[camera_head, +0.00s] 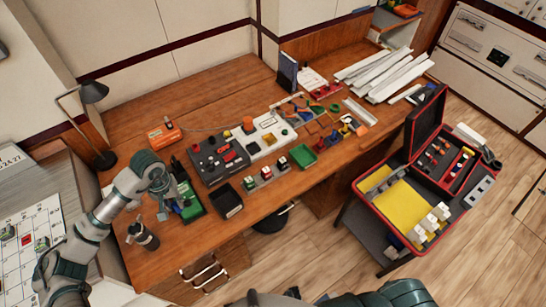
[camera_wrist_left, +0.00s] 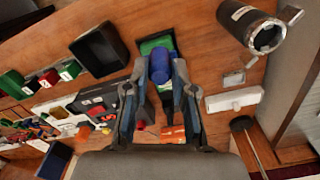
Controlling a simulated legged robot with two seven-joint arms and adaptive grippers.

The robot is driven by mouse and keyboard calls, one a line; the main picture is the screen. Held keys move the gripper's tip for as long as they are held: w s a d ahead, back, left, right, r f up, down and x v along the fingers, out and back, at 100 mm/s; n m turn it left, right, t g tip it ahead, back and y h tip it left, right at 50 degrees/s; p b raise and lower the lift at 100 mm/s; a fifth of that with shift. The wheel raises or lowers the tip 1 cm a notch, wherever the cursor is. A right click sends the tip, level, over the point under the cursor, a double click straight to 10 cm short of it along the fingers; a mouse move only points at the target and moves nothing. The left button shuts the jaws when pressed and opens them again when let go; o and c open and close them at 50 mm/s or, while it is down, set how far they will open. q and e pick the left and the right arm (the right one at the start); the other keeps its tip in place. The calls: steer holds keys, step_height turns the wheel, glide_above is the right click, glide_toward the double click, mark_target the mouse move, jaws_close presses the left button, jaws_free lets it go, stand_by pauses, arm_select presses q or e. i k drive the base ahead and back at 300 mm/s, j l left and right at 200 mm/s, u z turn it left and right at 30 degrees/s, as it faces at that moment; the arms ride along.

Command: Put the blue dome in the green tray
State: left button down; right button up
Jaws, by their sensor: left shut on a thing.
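My left gripper (camera_head: 170,204) is low over the left part of the wooden desk, and its fingers are shut on the blue dome. In the left wrist view the blue dome (camera_wrist_left: 160,67) sits between the two fingertips (camera_wrist_left: 160,85), in front of a green surface. In the head view the dome is small and partly hidden by the gripper. The green tray (camera_head: 303,157) stands near the front edge of the desk, well to the right of my left gripper, and looks empty. My right gripper does not show.
A black bin (camera_head: 227,201) stands just right of my left gripper, next to a green-and-black board (camera_head: 191,207). Red, green and white blocks (camera_head: 266,172) sit between bin and tray. A dark cylinder (camera_head: 143,236) stands near the front left edge. A control box (camera_head: 217,158) lies behind.

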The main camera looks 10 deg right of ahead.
mark_target(299, 155)
steer(key=i+l+z, duration=0.15)
steer(key=z, duration=0.3)
steer(key=i+l+z, duration=0.15)
steer(key=z, duration=0.25)
steer(key=i+z, duration=0.2)
steer(key=z, duration=0.25)
